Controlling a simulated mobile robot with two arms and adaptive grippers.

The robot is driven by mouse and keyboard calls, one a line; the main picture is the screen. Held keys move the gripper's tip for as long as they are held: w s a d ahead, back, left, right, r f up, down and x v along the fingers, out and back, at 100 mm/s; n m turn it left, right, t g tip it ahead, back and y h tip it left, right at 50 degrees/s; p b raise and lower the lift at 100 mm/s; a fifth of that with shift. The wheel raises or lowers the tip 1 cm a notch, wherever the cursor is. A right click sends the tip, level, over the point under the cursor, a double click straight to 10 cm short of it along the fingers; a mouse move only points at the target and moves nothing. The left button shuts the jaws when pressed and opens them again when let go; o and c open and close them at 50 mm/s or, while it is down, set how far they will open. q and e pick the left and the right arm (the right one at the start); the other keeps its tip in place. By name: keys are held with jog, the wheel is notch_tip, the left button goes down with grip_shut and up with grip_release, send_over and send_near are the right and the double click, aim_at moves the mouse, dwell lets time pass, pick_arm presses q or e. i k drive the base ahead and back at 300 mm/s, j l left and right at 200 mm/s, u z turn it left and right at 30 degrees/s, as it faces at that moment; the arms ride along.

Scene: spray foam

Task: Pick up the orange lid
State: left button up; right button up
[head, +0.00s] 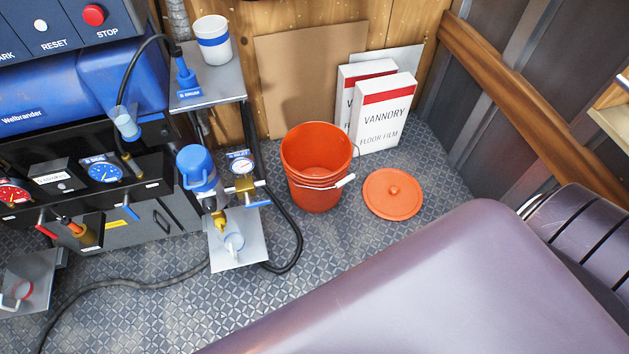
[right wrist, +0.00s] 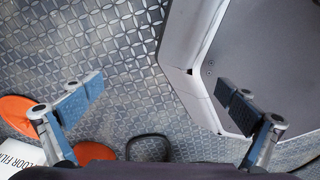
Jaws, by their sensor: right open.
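The orange lid (head: 392,194) is a round disc with a small centre knob, lying flat on the patterned metal floor to the right of the orange bucket (head: 317,180). In the right wrist view, an orange disc that looks like the lid (right wrist: 18,114) shows at the left edge, partly cut off. My right gripper (right wrist: 157,97) is open and empty, its fingers spread wide above the floor; the lid is outside them, beyond the left finger. Neither gripper shows in the head view.
White film boxes (head: 383,112) lean at the wall behind the bucket and lid. A machine with gauges (head: 104,171) and a black hose (head: 296,240) stand left of the bucket. A wooden rail (head: 530,105) runs along the right wall. My purple arm covers the lower right.

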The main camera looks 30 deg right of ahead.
aim_at(392, 194)
jog(key=z, duration=1.7)
